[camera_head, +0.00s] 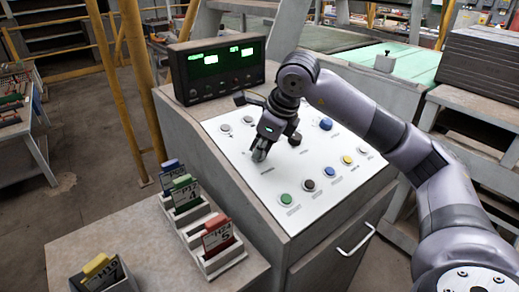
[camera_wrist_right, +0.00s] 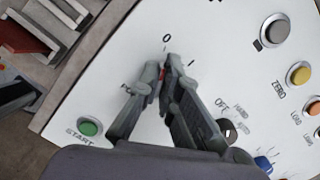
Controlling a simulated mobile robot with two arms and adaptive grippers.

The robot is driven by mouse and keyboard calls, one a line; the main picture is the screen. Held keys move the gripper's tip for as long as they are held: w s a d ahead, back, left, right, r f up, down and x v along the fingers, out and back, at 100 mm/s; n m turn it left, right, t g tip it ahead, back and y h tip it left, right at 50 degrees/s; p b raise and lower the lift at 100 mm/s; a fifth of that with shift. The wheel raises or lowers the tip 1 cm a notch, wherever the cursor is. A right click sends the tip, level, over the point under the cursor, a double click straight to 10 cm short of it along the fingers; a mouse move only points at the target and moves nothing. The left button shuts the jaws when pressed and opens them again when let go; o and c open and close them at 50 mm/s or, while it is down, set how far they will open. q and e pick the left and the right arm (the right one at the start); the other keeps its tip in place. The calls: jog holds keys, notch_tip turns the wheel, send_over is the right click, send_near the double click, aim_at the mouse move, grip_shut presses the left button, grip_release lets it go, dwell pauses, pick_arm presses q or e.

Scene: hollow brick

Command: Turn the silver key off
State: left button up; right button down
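My right gripper (camera_head: 260,154) reaches down from the right onto the white control panel (camera_head: 318,168). In the right wrist view its two fingers (camera_wrist_right: 165,68) come nearly together at the tips, beside printed "0" and "I" marks. The silver key at this spot is almost wholly covered by the fingers. Only a small reddish bit (camera_wrist_right: 162,74) shows between the tips, so the key's angle cannot be read. The fingers look closed around it. My left gripper is not in view.
A green START button (camera_wrist_right: 88,127) lies near the gripper, and a dark knob marked OFF (camera_wrist_right: 228,131) lies on its other side. Blue (camera_head: 326,124) and yellow (camera_head: 347,160) buttons are on the panel. A black display (camera_head: 218,68) with lit green digits stands behind. Card holders (camera_head: 205,230) stand at front left.

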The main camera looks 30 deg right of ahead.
jog(key=c, duration=1.8)
grip_release()
jog(key=v, duration=1.2)
